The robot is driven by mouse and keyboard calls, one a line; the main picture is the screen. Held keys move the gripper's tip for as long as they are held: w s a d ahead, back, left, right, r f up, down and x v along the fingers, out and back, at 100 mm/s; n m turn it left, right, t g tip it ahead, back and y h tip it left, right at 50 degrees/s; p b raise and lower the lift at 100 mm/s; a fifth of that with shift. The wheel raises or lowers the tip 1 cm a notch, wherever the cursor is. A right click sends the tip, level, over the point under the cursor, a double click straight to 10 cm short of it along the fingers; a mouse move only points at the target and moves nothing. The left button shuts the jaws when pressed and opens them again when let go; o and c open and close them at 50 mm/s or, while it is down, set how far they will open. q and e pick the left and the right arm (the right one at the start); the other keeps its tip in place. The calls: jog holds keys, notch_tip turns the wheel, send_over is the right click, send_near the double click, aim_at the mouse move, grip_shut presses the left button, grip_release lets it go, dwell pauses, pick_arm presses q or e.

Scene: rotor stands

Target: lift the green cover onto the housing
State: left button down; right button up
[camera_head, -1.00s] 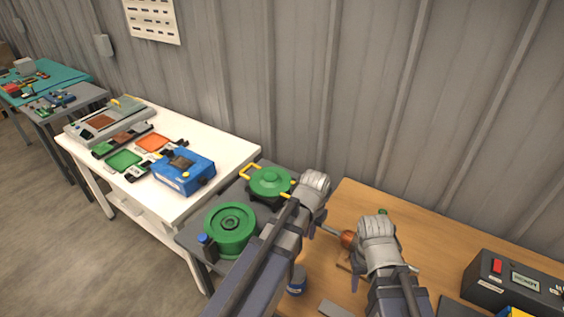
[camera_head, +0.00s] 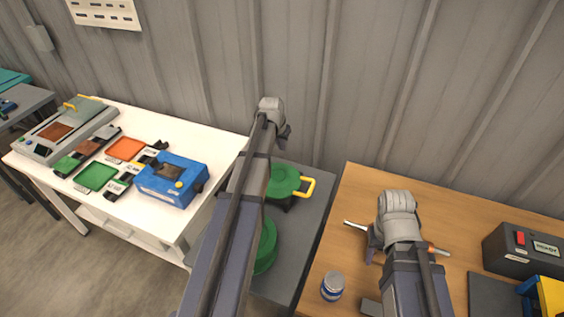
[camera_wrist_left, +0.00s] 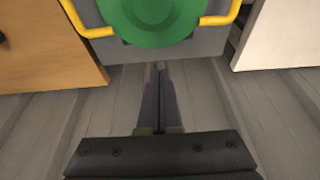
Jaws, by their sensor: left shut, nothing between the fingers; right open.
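The green cover (camera_head: 282,181) with yellow handles lies on the grey table, partly hidden by my left arm. In the left wrist view the cover (camera_wrist_left: 152,20) fills the top edge, a yellow handle on each side. The green housing (camera_head: 266,248) is nearer on the same table, mostly hidden behind my left arm. My left gripper (camera_head: 284,136) reaches beyond the cover on the wall side; its fingers (camera_wrist_left: 158,95) are shut and empty, apart from the cover in the picture. My right gripper (camera_head: 373,244) is open over the wooden table.
The grey table (camera_head: 290,280) stands between a white table (camera_head: 215,140) with a blue box (camera_head: 172,180) and trays, and a wooden table (camera_head: 350,190). A can (camera_head: 332,286) and a dark box with a display (camera_head: 522,250) stand on the wooden table. The corrugated wall is close behind.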

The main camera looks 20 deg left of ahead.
aim_at(275, 180)
pick_arm(q)
jog(key=shift+d+f, duration=0.1)
jog(key=shift+d, duration=0.1)
jog(key=b+x, duration=1)
jog(key=shift+a+f, duration=0.1)
jog(key=shift+f, duration=0.1)
jog(key=s, duration=0.4)
jog(key=shift+r+p, duration=0.3)
jog(key=shift+r, duration=0.1)
jog(key=shift+s, duration=0.1)
jog(key=s, duration=0.7)
jog(key=shift+s+d, duration=0.1)
jog(key=shift+d, duration=0.25)
jog(key=shift+w, duration=0.2)
